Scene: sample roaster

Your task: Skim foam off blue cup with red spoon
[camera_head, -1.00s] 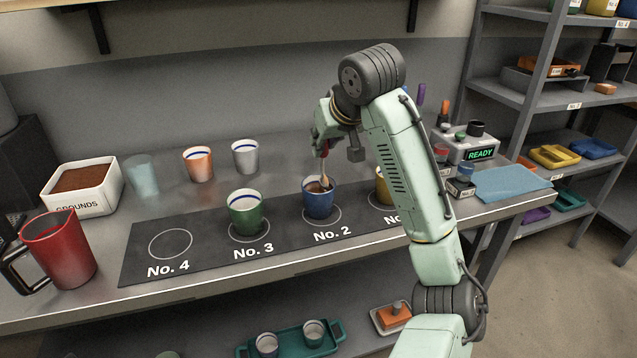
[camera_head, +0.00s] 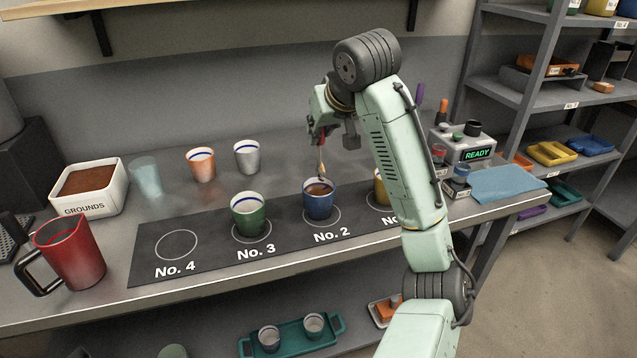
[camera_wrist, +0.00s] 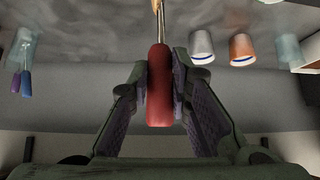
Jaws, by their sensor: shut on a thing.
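The blue cup (camera_head: 319,205) stands upright on the No. 2 circle of the dark mat, with a brown surface showing inside its rim. My gripper (camera_head: 320,132) is above the cup and shut on the red handle of the spoon. The red handle (camera_wrist: 159,88) lies between both fingers in the wrist view. The spoon (camera_head: 321,160) points down, and its lower end is at or just above the cup's rim. I cannot tell whether the tip touches the brown surface. The blue cup does not show in the wrist view.
A green cup (camera_head: 248,216) stands on No. 3, and a yellow cup (camera_head: 380,190) is partly behind my arm. The No. 4 circle (camera_head: 177,246) is empty. A red pitcher (camera_head: 72,252) and a grounds bin (camera_head: 91,190) stand at left. Orange (camera_head: 201,164) and grey cups (camera_head: 247,157) stand behind.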

